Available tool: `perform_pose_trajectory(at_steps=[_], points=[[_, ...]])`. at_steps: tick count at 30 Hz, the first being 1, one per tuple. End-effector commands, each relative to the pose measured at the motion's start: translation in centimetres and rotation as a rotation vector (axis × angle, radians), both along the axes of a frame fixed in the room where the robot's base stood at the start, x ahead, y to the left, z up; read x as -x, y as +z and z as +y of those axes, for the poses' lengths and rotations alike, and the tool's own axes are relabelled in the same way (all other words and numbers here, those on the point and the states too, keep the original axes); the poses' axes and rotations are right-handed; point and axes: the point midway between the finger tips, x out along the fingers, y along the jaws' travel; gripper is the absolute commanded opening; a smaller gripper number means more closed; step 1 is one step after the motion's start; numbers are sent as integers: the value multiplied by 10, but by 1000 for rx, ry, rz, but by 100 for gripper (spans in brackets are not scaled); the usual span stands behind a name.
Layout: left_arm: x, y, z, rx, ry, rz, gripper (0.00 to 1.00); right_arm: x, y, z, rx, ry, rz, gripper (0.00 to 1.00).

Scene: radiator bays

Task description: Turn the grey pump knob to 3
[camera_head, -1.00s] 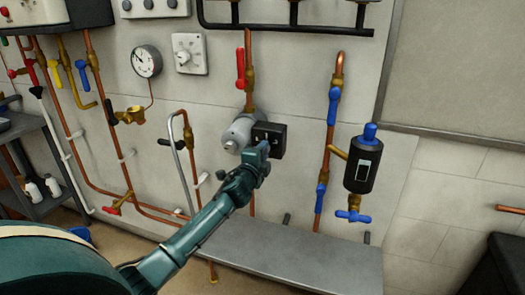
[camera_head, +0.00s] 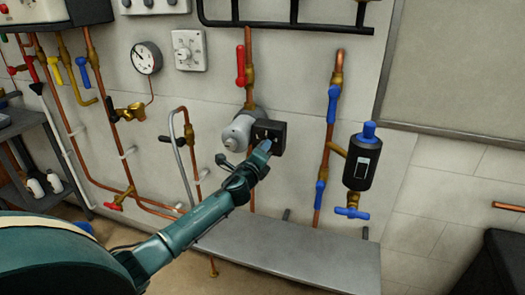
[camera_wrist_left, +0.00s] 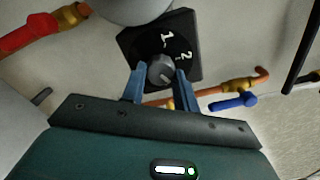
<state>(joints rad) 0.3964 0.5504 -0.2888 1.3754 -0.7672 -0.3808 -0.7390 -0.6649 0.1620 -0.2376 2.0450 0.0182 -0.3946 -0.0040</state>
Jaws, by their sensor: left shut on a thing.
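The grey pump knob (camera_wrist_left: 160,71) sits on a square black dial plate (camera_wrist_left: 182,35) with white figures 1 and 2 showing. A pale mark shows on the knob's lower right side, but I cannot tell which figure it points to. My left gripper (camera_wrist_left: 162,75) has its blue fingers on both sides of the knob, shut on it. In the head view the black pump box (camera_head: 275,131) is fixed beside the grey pump body (camera_head: 238,133), and my left gripper (camera_head: 265,147) reaches it from below and hides the knob. My right gripper is not in view.
A red-handled valve (camera_head: 240,66) is above the pump. A copper pipe with blue valves (camera_head: 332,105) and a black cylinder (camera_head: 361,164) are to the right. A grey ledge (camera_head: 300,250) lies below. A bent grey pipe (camera_head: 180,155) stands to the left.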

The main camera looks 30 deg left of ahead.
Motion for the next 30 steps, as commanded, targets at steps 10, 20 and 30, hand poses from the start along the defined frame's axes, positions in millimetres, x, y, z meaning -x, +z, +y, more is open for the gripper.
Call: perform_pose_trajectory(at_steps=[10,20,30], points=[[0,1,1,-9,0,0,7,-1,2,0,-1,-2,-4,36],[0,1,0,-7,0,0,51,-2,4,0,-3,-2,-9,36],[7,0,-1,-7,-1,1,51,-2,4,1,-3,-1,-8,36]])
